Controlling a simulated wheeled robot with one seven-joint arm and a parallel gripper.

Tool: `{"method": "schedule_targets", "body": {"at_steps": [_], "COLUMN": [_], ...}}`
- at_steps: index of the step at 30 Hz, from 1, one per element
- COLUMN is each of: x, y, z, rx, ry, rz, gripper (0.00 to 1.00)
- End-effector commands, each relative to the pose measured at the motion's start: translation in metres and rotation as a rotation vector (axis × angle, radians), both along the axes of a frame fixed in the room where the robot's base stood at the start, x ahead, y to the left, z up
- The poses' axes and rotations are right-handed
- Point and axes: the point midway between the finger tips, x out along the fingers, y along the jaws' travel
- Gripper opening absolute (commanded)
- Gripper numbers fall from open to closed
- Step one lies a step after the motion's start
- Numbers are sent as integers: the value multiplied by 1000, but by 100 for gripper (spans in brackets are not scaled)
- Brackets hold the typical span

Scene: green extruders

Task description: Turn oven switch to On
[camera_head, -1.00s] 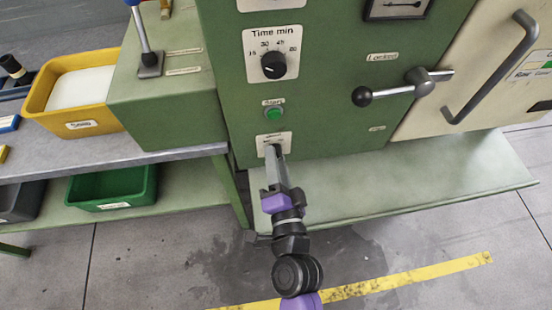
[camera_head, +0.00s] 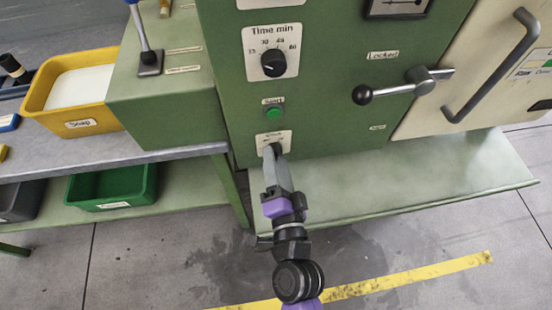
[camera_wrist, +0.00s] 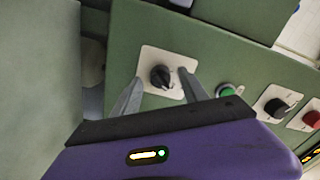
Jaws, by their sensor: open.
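The oven switch is a black rotary knob (camera_wrist: 161,77) on a white plate, low on the front of the green oven (camera_head: 335,100). In the head view its white plate (camera_head: 284,137) shows below the green Start button, and the knob is mostly hidden by my gripper. My gripper (camera_head: 272,150) reaches up to the plate. In the wrist view my gripper (camera_wrist: 160,79) is open, with one fingertip on each side of the knob. A gap shows around the knob there; the depth of the fingertips relative to it is hard to tell.
The green Start button (camera_head: 273,113) and the Time min dial (camera_head: 274,63) sit above the switch. A Locked lever (camera_head: 400,88) is to the right. A green shelf (camera_head: 400,180) juts out below the panel. A workbench with a yellow bin (camera_head: 45,105) stands left.

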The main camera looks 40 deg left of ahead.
Motion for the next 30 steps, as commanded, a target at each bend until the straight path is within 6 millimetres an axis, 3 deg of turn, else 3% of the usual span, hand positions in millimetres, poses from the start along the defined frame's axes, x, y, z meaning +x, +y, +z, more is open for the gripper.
{"method": "schedule_targets", "body": {"at_steps": [13,30], "x": [-41,-44], "y": [-47,-52], "z": [-2,0], "rx": [0,0], "ry": [1,0], "rz": [1,0], "gripper": [51,51]}}
